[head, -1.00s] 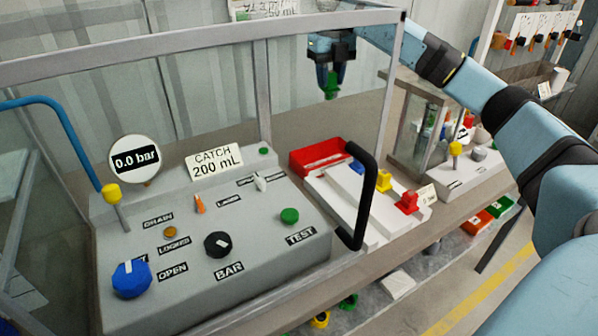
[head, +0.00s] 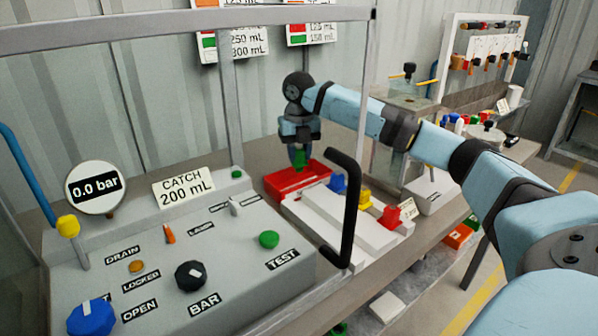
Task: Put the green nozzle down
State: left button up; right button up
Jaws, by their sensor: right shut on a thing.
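My right gripper (head: 299,150) points down, shut on the green nozzle (head: 299,160). Only part of the nozzle shows below the fingers. It is at the red tray (head: 286,184), over its back part; I cannot tell whether it touches the tray. Blue (head: 338,183), yellow (head: 364,198) and red (head: 391,217) nozzles stand in a row on the white rack (head: 322,220), just right of the tray. My left gripper is out of view.
A grey control panel (head: 205,275) with knobs and a 0.0 bar gauge (head: 95,188) fills the left. A clear guard with a metal frame (head: 230,100) and a black handle (head: 350,215) stands in front. Another station stands at right.

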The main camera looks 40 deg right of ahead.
notch_tip(320, 180, down, 4)
jog(key=shift+f+b, duration=0.1)
jog(key=shift+b, duration=0.35)
jog(key=shift+f, duration=0.25)
jog(key=o, duration=0.9)
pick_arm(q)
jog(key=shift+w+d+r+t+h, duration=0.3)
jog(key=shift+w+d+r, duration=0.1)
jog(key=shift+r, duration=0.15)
pick_arm(e)
jog(key=shift+o, duration=0.2)
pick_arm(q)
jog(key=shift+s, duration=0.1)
